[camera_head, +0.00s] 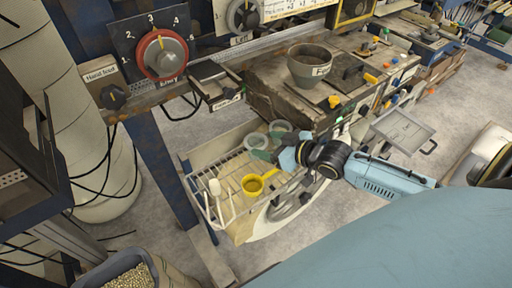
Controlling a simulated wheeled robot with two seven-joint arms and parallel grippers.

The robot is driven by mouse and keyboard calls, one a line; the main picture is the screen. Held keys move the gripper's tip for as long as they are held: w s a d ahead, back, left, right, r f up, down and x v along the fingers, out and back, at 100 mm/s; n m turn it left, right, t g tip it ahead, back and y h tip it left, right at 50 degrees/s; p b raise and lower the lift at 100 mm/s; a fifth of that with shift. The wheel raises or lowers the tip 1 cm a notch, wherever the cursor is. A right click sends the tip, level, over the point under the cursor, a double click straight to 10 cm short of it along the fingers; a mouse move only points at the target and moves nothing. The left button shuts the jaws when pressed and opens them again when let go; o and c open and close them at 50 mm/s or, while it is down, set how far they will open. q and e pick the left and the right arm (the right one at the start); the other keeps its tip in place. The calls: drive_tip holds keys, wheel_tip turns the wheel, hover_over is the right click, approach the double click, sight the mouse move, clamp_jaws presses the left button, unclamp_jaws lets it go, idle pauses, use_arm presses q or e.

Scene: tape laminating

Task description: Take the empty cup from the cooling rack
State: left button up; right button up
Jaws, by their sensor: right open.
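The wire cooling rack (226,172) sits below the machine bench, left of centre. A yellow cup (252,186) with a handle stands on it, its inside showing yellow with no clear contents. Two pale grey-green cups sit at the rack's back right: one (256,140) and another (280,127). What they hold is too small to tell. My right gripper (282,157) reaches in from the right, over the rack's right side, just in front of the pale cups and behind the yellow cup. It is open; whether it touches a cup cannot be told. My left gripper is out of view.
A grey labelled bowl (310,66) stands on the bench above the rack. A dial panel (160,52) is at upper left. A metal tray (404,131) juts out at right. A bin of pellets (128,277) stands at lower left. The floor around the rack's left is partly clear.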

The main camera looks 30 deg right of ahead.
sight(250, 139)
drive_tip(key=shift+x, duration=3)
drive_tip(key=shift+d+f, duration=0.1)
drive_tip(key=c, duration=0.6)
